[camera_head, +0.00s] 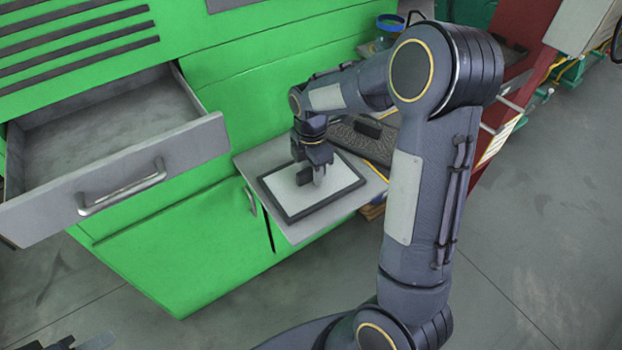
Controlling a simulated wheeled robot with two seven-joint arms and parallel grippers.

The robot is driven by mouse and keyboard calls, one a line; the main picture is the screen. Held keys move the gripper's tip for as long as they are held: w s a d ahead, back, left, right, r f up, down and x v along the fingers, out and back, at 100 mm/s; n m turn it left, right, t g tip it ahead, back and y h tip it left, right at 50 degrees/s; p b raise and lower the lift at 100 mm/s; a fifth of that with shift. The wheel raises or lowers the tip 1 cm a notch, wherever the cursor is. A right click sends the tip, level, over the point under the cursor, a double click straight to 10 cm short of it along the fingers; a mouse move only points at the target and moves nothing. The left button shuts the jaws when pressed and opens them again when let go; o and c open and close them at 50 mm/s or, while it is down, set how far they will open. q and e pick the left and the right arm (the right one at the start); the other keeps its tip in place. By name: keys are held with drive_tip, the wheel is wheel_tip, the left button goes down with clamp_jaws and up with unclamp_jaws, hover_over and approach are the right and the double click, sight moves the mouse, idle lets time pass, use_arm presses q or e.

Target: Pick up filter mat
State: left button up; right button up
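The filter mat (334,186), a flat white panel with a dark rectangular frame, lies on a small grey shelf (297,235) at the front of the green machine. My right gripper (312,181) is pointed down over the left-middle part of the mat. Its two fingers look apart with nothing seen between them. Whether the fingertips touch the mat I cannot tell. At the bottom left edge, a dark part that looks like my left gripper (72,343) is mostly cut off, so its state is unclear.
An open, empty grey drawer (120,168) juts out left of the shelf. A dark keyboard-like panel (352,142) lies behind the mat. A blue-rimmed jar (389,25) stands further back. Red framework (512,78) is at the right. The grey floor at right is clear.

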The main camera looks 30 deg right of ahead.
clamp_jaws()
idle(0.3)
